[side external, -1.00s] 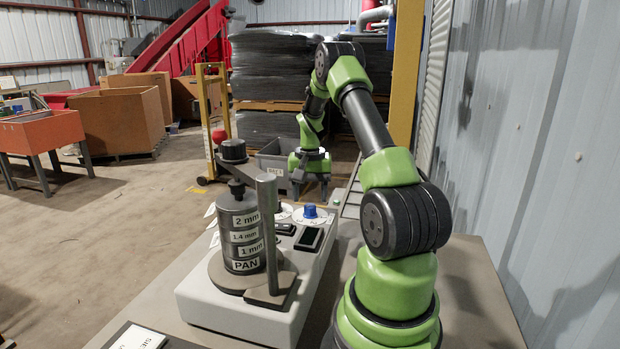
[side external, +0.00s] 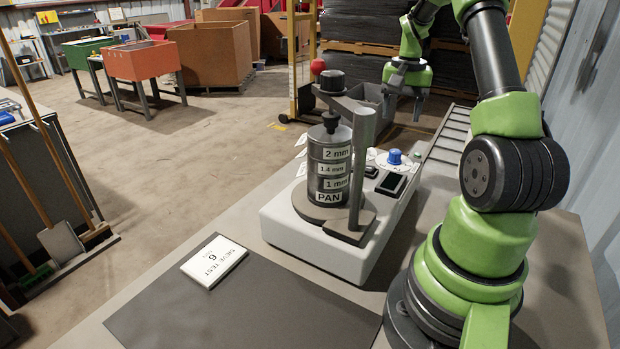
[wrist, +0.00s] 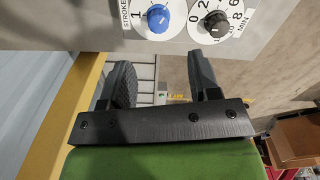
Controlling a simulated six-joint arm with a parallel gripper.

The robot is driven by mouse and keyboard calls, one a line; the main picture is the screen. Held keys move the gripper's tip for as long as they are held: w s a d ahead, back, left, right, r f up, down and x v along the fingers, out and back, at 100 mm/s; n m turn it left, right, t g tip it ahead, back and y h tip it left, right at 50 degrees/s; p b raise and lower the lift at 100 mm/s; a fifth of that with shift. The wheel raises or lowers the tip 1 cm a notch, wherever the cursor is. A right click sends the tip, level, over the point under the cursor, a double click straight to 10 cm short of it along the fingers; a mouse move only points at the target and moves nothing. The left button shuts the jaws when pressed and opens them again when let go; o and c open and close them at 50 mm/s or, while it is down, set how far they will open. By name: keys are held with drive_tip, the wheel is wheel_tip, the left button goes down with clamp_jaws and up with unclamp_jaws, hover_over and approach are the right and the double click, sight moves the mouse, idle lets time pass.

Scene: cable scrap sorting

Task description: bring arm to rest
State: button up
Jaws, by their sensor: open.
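My gripper (side external: 404,106) hangs with its fingers downward, beyond the far end of the sieve shaker (side external: 320,236). It is raised clear of the shaker. In the wrist view, the two dark fingers of my gripper (wrist: 160,84) stand apart with nothing between them. The shaker's blue knob (wrist: 158,18) and black knob (wrist: 215,24) show past the fingertips. My green and black arm reaches from its base at the right of the side view, bent at the elbow, with its top cut off by the frame.
The sieve stack (side external: 329,168) stands clamped on the shaker. A roller conveyor (side external: 449,136) runs beside it, and a grey bin (side external: 369,100) is behind.

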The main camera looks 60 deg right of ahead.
drive_tip(key=w+a+r+n+t+h, duration=0.2)
drive_tip(key=w+a+r+n, duration=0.2)
drive_tip(key=a+r, duration=0.55)
drive_tip(key=s+a+r+n+t, duration=0.1)
drive_tip(key=a+r, duration=0.1)
drive_tip(key=a, duration=0.3)
drive_tip(key=s+a+r+n+t, duration=0.1)
drive_tip(key=a+r+n+t, duration=0.1)
drive_tip(key=a, duration=0.4)
drive_tip(key=s+a+r+n+t, duration=0.1)
drive_tip(key=a+r+t, duration=0.1)
drive_tip(key=a, duration=0.3)
drive_tip(key=shift+s+a+r+n+y, duration=0.1)
drive_tip(key=shift+s+a+n+y, duration=0.05)
drive_tip(key=shift+a+n+y, duration=0.2)
drive_tip(key=s+a+f+n+y, duration=0.2)
drive_tip(key=s+a+y, duration=0.1)
drive_tip(key=s+a, duration=0.3)
drive_tip(key=shift+a+f, duration=0.25)
drive_tip(key=shift+a, duration=0.7)
